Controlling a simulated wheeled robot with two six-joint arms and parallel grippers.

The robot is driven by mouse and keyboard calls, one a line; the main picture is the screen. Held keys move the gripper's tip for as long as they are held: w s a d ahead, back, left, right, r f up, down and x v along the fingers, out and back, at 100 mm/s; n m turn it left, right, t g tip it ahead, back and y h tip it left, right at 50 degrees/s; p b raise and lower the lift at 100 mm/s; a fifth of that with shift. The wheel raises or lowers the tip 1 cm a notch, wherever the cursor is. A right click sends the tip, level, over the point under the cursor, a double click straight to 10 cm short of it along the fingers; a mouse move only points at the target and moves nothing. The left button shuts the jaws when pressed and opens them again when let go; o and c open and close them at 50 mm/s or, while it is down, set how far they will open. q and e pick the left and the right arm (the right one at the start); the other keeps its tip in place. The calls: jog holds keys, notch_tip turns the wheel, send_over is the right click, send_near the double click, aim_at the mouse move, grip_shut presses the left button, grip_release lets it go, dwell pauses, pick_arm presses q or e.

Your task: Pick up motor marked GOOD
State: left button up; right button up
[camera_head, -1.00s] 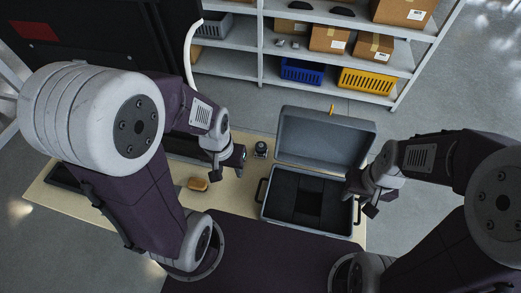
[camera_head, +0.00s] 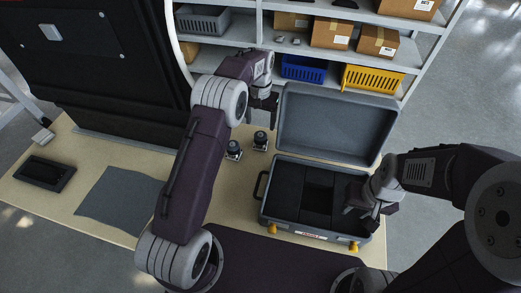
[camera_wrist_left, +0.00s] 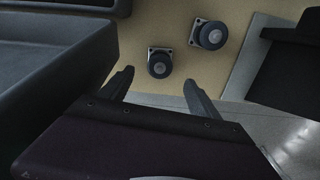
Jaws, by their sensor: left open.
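Two small dark round motors on square metal bases stand upright on the table. In the head view one motor (camera_head: 233,150) is left of and slightly nearer than the other motor (camera_head: 260,140). The left wrist view shows both, one motor (camera_wrist_left: 160,63) ahead of the gap between the fingers and the other motor (camera_wrist_left: 211,35) farther right. No GOOD marking is readable on either. My left gripper (camera_head: 262,105) is open and empty, beyond the motors; its fingers show in the wrist view (camera_wrist_left: 160,90). My right gripper (camera_head: 362,205) is over the case's right side; its jaws are unclear.
An open grey case (camera_head: 268,204) with black foam and a central recess stands right of the motors, its lid (camera_head: 325,125) raised behind. A grey mat (camera_head: 115,200) and black tray (camera_head: 45,173) lie at left. Shelves with bins and boxes stand behind.

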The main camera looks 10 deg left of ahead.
aim_at(260, 135)
pick_arm(q)
jog(key=shift+s, duration=0.1)
notch_tip(260, 135, down, 9)
jog(key=shift+f, duration=0.1)
grip_shut()
dwell(0.6)
